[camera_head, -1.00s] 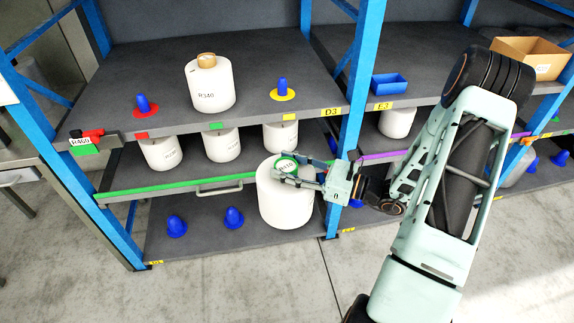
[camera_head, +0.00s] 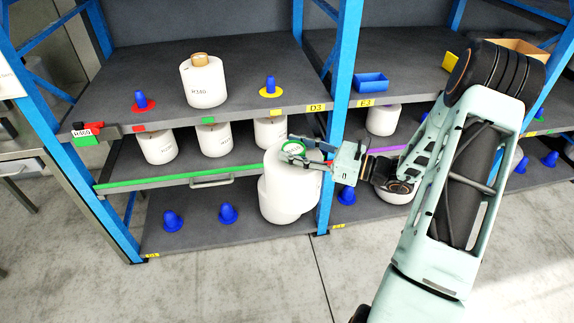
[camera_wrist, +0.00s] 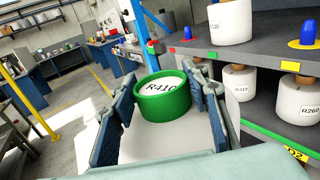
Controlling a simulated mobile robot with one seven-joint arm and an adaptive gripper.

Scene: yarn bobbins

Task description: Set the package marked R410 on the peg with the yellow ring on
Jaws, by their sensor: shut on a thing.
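The package marked R410 (camera_head: 298,172) is a white bobbin with a green core on top. My gripper (camera_head: 307,150) is shut on the green core, and the package hangs in front of the shelf rack, below the top shelf edge. In the wrist view the R410 label and green core (camera_wrist: 165,100) sit between the fingers. The blue peg with the yellow ring (camera_head: 270,83) stands bare at the right of the top shelf bay, up and left of my gripper. It also shows in the wrist view (camera_wrist: 307,35).
The R340 bobbin (camera_head: 204,84) stands left of the yellow-ring peg, then a bare peg with a red ring (camera_head: 140,100). Several bobbins fill the middle shelf (camera_head: 213,138). A blue rack post (camera_head: 340,95) stands right of the yellow-ring peg. A blue bin (camera_head: 371,82) sits beyond it.

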